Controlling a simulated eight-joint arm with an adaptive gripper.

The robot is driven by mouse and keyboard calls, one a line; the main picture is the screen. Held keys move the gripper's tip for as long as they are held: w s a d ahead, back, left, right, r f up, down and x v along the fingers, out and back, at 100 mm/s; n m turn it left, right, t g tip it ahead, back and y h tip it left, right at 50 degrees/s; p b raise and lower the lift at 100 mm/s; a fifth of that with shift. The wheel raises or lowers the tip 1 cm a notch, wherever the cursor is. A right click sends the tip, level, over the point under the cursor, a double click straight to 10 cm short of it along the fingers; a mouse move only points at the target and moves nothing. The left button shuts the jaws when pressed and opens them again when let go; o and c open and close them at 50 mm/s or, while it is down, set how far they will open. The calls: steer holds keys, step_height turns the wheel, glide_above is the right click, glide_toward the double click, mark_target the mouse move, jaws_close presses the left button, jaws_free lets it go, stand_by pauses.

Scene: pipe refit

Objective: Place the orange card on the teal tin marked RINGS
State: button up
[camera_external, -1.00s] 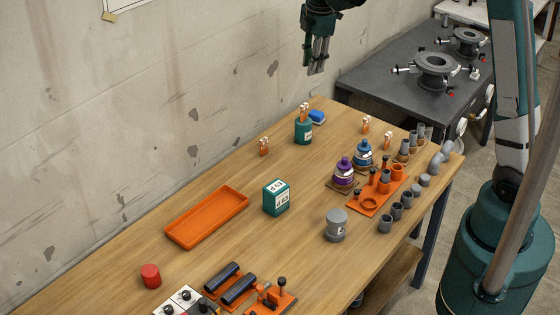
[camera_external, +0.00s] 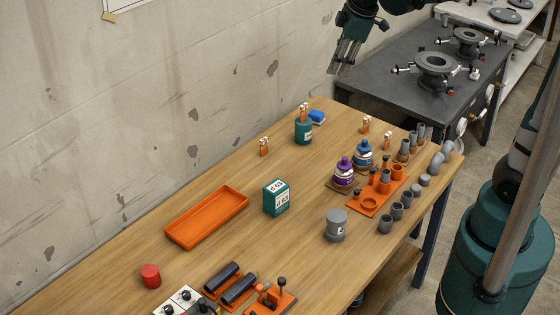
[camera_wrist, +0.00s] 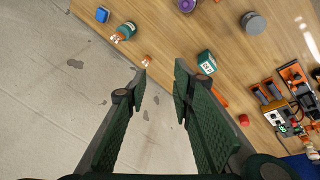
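A round teal tin (camera_external: 303,134) with a pale label stands at the far end of the table; its print is too small to read. A small orange card with a whitish top (camera_external: 303,112) appears to stand upright on its lid. In the wrist view the tin (camera_wrist: 128,30) and this card (camera_wrist: 117,38) are at upper left. Another orange-and-white card (camera_external: 264,147) stands on the wood left of the tin. A teal box (camera_external: 276,198) with a white label stands mid-table. My gripper (camera_external: 337,72) is open and empty, high above and right of the tin.
An orange tray (camera_external: 206,216) lies left of the box. Two more orange-and-white pieces (camera_external: 365,125) (camera_external: 386,141) stand at right, near blue (camera_external: 364,155) and purple (camera_external: 344,172) bottles. A blue block (camera_external: 317,117) sits behind the tin. The wall borders the table's left.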

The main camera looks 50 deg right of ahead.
steer(key=s+a+f+m+t, duration=0.1)
steer(key=s+a+m, duration=0.2)
steer(key=s, duration=0.7)
steer(key=s+a+f+m+t, duration=0.1)
steer(key=s+a+m, duration=0.3)
steer(key=s, duration=0.6)
steer(key=shift+s+a+f+m+t, duration=0.15)
steer(key=shift+s+f+m+t, duration=0.25)
steer(key=shift+m+t, duration=0.15)
